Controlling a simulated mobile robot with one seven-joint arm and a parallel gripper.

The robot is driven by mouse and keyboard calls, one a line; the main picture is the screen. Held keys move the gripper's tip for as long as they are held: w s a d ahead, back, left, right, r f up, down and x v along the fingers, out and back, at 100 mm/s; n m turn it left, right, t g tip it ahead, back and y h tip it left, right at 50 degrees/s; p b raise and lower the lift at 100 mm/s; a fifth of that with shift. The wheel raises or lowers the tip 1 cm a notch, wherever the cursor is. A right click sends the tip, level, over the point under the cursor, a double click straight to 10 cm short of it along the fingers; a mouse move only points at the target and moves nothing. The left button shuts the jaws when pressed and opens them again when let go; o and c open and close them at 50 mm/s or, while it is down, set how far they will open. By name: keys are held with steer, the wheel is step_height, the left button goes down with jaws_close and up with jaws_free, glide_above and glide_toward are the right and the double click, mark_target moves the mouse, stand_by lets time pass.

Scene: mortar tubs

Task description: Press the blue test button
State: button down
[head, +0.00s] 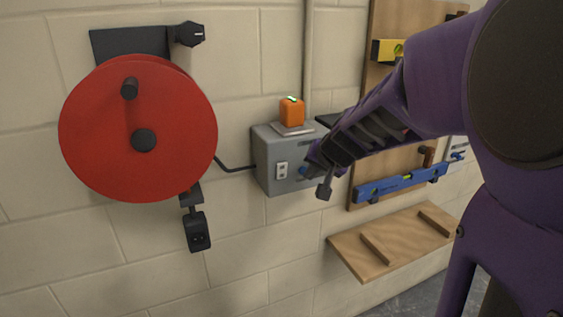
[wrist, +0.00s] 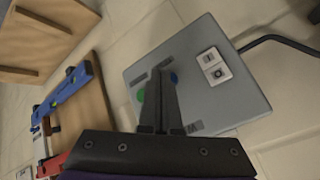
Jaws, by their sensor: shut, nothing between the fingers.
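The blue test button (wrist: 174,78) is on the front face of the grey box (wrist: 200,45), partly hidden behind my fingers in the wrist view. A bit of blue (head: 303,172) also shows in the head view at my fingertips. My gripper (wrist: 158,75) is shut and empty, and its fingers point at the box face close beside the blue button. I cannot tell whether they touch it. In the head view my gripper (head: 310,170) is at the right part of the box front (head: 264,165). A green button (wrist: 141,95) shows on the other side of the fingers.
A white switch plate (wrist: 214,66) is on the box. An orange lamp-like block (head: 291,113) stands on top. A red reel (head: 100,140) hangs at left. A blue level (head: 400,184) and a wooden shelf (head: 400,240) are at right.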

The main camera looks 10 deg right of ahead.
steer(key=shift+w+a, duration=0.15)
steer(key=shift+w, duration=0.25)
stand_by(0.5)
steer(key=shift+s, duration=0.1)
steer(key=shift+s+d, duration=0.25)
steer(key=shift+s, duration=0.45)
steer(key=s, duration=0.2)
steer(key=s+d, duration=0.1)
steer(key=s, duration=0.1)
steer(key=shift+s+d+r+b, duration=0.15)
steer(key=shift+s+d+b, duration=0.05)
steer(key=shift+s+b, duration=0.15)
stand_by(0.7)
